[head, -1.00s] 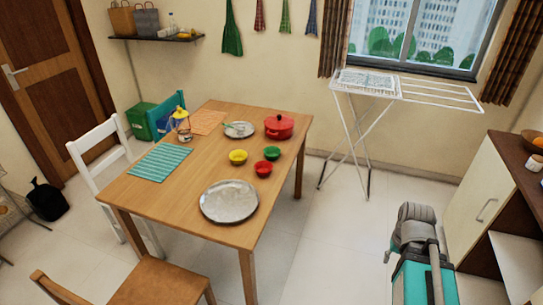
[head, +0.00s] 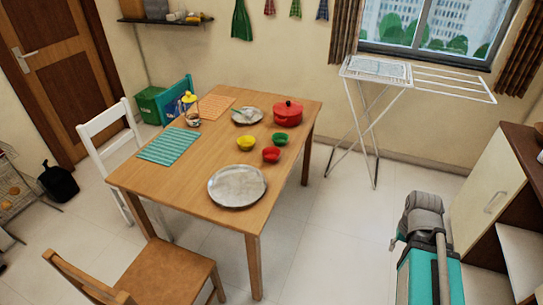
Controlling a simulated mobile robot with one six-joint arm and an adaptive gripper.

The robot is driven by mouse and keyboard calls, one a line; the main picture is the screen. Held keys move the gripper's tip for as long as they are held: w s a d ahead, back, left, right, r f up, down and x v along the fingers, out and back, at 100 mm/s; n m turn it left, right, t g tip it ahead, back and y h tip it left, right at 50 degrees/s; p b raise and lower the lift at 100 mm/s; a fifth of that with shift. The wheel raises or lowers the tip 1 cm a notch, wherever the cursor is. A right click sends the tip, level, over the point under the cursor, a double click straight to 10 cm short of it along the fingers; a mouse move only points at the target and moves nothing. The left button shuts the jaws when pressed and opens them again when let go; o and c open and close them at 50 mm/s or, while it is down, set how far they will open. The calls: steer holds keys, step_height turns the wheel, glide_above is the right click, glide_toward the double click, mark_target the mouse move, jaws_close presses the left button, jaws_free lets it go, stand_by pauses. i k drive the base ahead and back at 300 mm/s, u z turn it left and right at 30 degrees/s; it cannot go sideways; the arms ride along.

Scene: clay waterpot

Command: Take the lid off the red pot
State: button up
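The red pot (head: 288,116) stands upright at the far right corner of the wooden table (head: 190,192). Its red lid (head: 288,104) is on it, with a small dark knob on top. My gripper is not in view. Only part of my own arm and body, grey and teal, shows at the lower right, well apart from the table and the pot.
A larger plate (head: 237,187) lies nearer. Chairs (head: 170,277) flank the table. A drying rack (head: 376,100) stands to the right; floor (head: 330,230) between is clear.

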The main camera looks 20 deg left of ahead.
mark_target(283, 107)
steer(key=u, duration=0.15)
steer(key=i, duration=1.55)
steer(key=u, duration=0.5)
steer(key=i, duration=0.75)
